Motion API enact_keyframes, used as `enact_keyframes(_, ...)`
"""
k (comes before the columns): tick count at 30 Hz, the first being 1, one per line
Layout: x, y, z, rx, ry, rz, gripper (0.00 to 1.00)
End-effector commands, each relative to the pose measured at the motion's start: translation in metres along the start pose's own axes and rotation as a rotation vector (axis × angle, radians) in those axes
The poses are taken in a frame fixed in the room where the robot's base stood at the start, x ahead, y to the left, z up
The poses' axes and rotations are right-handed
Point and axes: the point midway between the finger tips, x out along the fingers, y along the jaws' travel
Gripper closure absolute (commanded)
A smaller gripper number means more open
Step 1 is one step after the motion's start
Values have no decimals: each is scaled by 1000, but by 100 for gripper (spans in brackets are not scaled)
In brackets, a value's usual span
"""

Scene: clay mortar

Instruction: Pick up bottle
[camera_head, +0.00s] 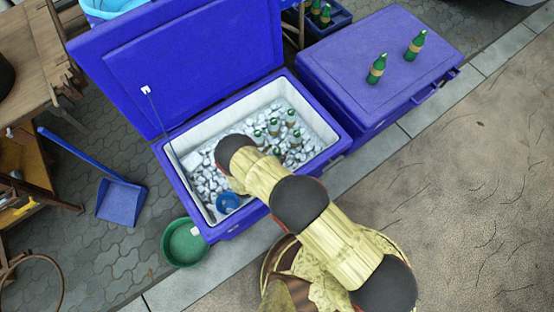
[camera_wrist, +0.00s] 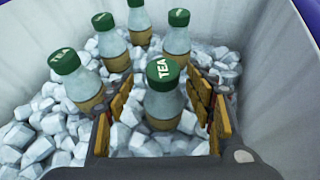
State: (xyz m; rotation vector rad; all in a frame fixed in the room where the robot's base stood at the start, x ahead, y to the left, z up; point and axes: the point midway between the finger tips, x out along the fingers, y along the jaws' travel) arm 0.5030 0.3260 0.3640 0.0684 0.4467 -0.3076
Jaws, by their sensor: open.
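Several bottles with green caps and tan labels stand in the ice of an open blue cooler (camera_head: 318,92). In the wrist view the nearest bottle (camera_wrist: 163,106), its cap marked TEA, stands upright between the two fingers of my gripper (camera_wrist: 162,118). The fingers are open, with gaps visible on both sides of the bottle. Another TEA bottle (camera_wrist: 76,82) stands to the left, and a further bottle (camera_wrist: 111,50) stands behind it. In the head view a bottle (camera_head: 274,127) shows in the ice; my arm hides my gripper there.
White cooler walls (camera_wrist: 260,60) rise close around the ice. A blue scoop (camera_head: 228,202) lies at the cooler's near left corner. A closed blue cooler (camera_head: 340,65) to the right bears two green bottles (camera_head: 377,69). A green basin (camera_head: 184,244) and blue dustpan (camera_head: 120,202) are on the ground.

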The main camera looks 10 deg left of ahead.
Motion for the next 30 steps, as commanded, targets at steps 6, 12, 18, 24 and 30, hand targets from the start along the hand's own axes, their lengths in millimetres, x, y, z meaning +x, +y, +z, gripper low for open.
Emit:
enact_keyframes(6,33,-5,2,3,0,-3,46)
enact_keyframes(12,46,-4,5,2,0,0,46)
enact_keyframes(18,46,-4,6,2,0,0,46)
enact_keyframes(24,45,-4,5,2,0,0,57)
enact_keyframes(30,45,-4,5,2,0,-1,68)
